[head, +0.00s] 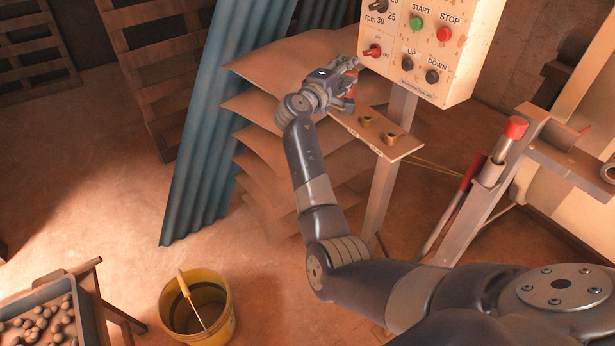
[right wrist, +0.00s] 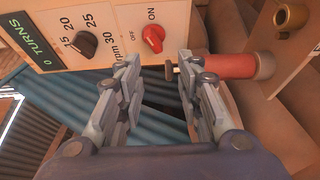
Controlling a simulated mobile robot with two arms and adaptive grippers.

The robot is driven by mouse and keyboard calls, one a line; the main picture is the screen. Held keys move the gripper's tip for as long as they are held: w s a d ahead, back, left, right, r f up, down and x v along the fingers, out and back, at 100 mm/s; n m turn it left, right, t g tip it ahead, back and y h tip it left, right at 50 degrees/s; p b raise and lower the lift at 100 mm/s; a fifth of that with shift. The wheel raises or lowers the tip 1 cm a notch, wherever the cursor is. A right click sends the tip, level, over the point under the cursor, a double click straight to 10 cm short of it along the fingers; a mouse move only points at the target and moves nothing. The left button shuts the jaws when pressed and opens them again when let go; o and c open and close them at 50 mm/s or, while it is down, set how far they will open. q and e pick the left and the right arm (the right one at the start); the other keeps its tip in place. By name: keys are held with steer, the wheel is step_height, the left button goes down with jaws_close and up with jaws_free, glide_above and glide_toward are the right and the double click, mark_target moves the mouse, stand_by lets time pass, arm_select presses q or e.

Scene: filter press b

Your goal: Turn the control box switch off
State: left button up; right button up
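The cream control box (head: 430,45) stands at the upper right of the head view. Its red switch (head: 372,51) sits at the lower left of the face, with small lettering beside it. In the right wrist view the red switch (right wrist: 153,38) is between ON and OFF labels; I cannot tell which one it points to. My right gripper (head: 350,68) is just left of and below the switch. In the wrist view its fingers (right wrist: 158,68) are apart with nothing held, and the switch appears beyond the gap, apart from them. My left gripper is not in view.
A red cylinder (right wrist: 232,67) with a metal pin lies close by the right-hand finger. A small shelf (head: 385,140) below the box carries brass fittings (head: 391,138). Black knobs and green and red buttons share the box face. A yellow bucket (head: 197,308) stands on the floor.

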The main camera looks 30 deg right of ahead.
steer(key=a+f+n+y, duration=0.1)
steer(key=a+f+y, duration=0.2)
steer(key=f, duration=1.2)
steer(key=a+f+n+t+y, duration=0.1)
steer(key=a+f+y, duration=0.3)
steer(key=f, duration=1.1)
steer(key=shift+s+a+f+n, duration=0.35)
steer(key=shift+a+n, duration=0.25)
steer(key=shift+a, duration=0.2)
steer(key=shift+r, duration=0.1)
